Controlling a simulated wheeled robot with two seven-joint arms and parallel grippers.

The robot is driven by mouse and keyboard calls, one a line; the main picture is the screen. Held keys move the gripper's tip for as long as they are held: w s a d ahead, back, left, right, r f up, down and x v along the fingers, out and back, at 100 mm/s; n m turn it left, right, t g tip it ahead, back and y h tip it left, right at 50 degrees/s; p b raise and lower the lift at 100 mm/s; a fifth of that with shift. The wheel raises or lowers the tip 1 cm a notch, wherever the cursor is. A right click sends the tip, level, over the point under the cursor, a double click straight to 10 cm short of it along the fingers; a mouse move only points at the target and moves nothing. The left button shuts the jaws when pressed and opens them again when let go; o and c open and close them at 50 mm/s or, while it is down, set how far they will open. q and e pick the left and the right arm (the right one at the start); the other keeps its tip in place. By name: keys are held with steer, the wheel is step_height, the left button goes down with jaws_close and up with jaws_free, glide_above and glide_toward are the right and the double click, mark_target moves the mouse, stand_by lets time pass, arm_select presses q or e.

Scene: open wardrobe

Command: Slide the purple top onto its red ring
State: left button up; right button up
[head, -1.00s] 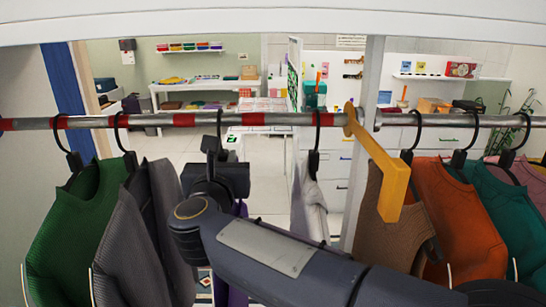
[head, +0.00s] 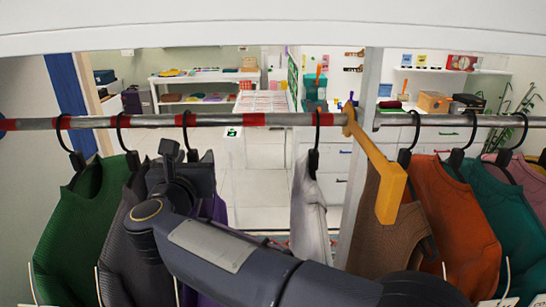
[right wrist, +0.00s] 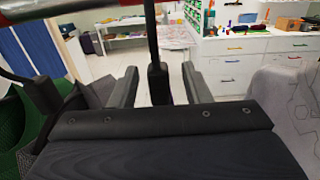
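The purple top (head: 212,208) hangs from the rail, mostly hidden behind my right gripper and forearm. Its black hook (head: 187,125) crosses the rail at a red ring (head: 182,119). My right gripper (head: 185,160) is just below that hook. In the right wrist view the black hanger stem (right wrist: 158,82) stands upright between the two fingers of the gripper (right wrist: 159,78), with a visible gap on each side. The fingers look open. My left gripper is not in view.
The metal rail (head: 285,119) has other red rings, one at the right (head: 253,119). A green top (head: 82,215) and dark grey top (head: 122,235) hang close left. A light grey top (head: 309,205) hangs right, beyond a clear gap. A yellow piece (head: 385,175) projects from the rail.

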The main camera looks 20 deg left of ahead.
steer(key=shift+f, duration=0.1)
steer(key=shift+s+d, duration=0.1)
steer(key=shift+s, duration=0.15)
steer(key=b+v, duration=0.2)
steer(key=v, duration=0.4)
steer(key=shift+s+b, duration=0.2)
steer(key=shift+b, duration=0.2)
steer(key=shift+s+d, duration=0.15)
steer(key=shift+s, duration=0.2)
steer(key=shift+s, duration=0.1)
